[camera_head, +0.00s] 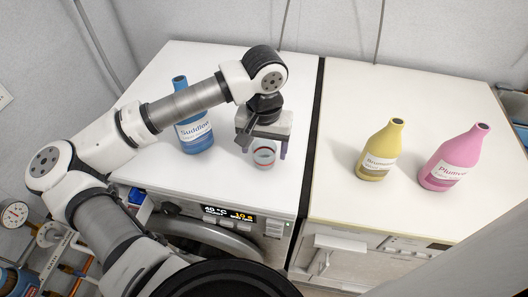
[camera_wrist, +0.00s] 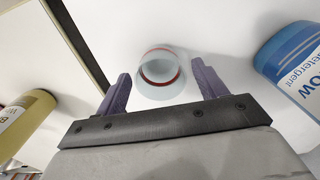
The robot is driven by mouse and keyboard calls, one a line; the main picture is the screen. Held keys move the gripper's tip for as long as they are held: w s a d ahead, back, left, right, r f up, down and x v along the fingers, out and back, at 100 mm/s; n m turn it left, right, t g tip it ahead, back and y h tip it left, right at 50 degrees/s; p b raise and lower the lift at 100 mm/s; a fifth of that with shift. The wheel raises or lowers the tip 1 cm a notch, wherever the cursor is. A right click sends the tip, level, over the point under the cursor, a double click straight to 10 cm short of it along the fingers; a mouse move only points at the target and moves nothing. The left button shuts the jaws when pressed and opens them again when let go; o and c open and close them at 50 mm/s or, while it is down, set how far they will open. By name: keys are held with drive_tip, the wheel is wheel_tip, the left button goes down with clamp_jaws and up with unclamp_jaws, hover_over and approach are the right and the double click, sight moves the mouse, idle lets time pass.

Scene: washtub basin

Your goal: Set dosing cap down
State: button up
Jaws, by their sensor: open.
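The dosing cap (camera_head: 264,154) is a small translucent cup with a red ring. It stands on the white top of the left machine, near its front edge. In the wrist view the cap (camera_wrist: 161,74) lies between the two purple fingers of my gripper (camera_wrist: 161,85), with a gap on each side. My gripper (camera_head: 264,146) is open around the cap and not touching it in the wrist view. In the head view the gripper body hides part of the space behind the cap.
A blue bottle (camera_head: 192,132) stands left of the gripper on the same top; it also shows in the wrist view (camera_wrist: 290,62). A yellow bottle (camera_head: 379,153) and a pink bottle (camera_head: 454,161) stand on the right machine's top (camera_head: 400,98). A dark gap separates the machines.

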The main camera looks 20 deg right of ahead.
wheel_tip(320, 180, up, 10)
drive_tip(key=b, duration=0.2)
drive_tip(key=shift+f, duration=0.15)
drive_tip(key=shift+s, duration=0.1)
